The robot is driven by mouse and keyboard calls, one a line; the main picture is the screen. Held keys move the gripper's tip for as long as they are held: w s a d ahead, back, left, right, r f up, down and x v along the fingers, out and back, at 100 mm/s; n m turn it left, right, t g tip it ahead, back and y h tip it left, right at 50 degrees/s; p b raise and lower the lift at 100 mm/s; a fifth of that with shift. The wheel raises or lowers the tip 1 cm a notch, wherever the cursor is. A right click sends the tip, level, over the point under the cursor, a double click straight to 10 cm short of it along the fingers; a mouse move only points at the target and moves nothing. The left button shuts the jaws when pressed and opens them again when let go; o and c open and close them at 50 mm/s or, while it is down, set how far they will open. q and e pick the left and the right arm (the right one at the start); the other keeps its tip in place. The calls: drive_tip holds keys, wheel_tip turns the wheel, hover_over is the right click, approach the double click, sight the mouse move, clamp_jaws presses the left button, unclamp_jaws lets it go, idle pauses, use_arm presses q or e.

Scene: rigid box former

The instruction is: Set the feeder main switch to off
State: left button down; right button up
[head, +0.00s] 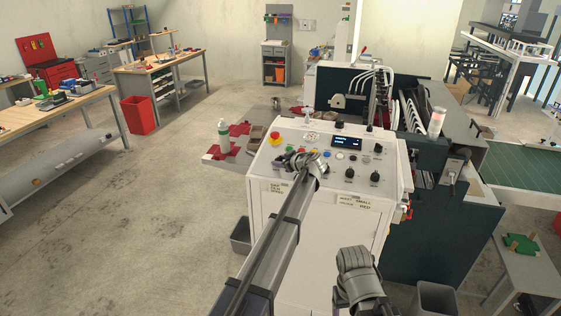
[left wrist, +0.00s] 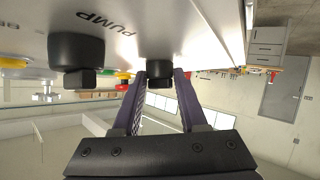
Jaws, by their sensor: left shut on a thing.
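The white control panel (head: 262,160) stands in the middle of the head view, with several black knobs, coloured buttons and a dark display (head: 346,142). My left gripper (head: 293,157) is at the panel's front left part. In the left wrist view its fingers (left wrist: 159,84) are shut on a black knob (left wrist: 159,69). Another black knob (left wrist: 77,50) stands beside it, near the printed word PUMP. I cannot read a label for the held knob, and my arm hides it in the head view. A grey link of my right arm shows low in the head view, but no right fingers show.
A red mushroom button (head: 275,138) is at the panel's left edge. More black knobs (head: 375,177) sit to the right of my gripper. A white bottle (head: 223,135) stands left of the panel. Workbenches (head: 60,110) are farther left, with open floor between.

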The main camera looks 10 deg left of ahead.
use_arm(q)
drive_tip(key=shift+s+f, duration=0.1)
drive_tip(key=c, duration=0.8)
unclamp_jaws()
drive_tip(key=shift+o, duration=0.2)
drive_tip(key=p+v, duration=0.3)
drive_tip(key=v, duration=0.3)
drive_tip(key=shift+s+d+r, duration=0.2)
drive_tip(key=shift+r, duration=0.05)
drive_tip(key=shift+s+d+r, duration=0.15)
drive_tip(key=shift+s+d, duration=0.2)
drive_tip(key=shift+d, duration=0.05)
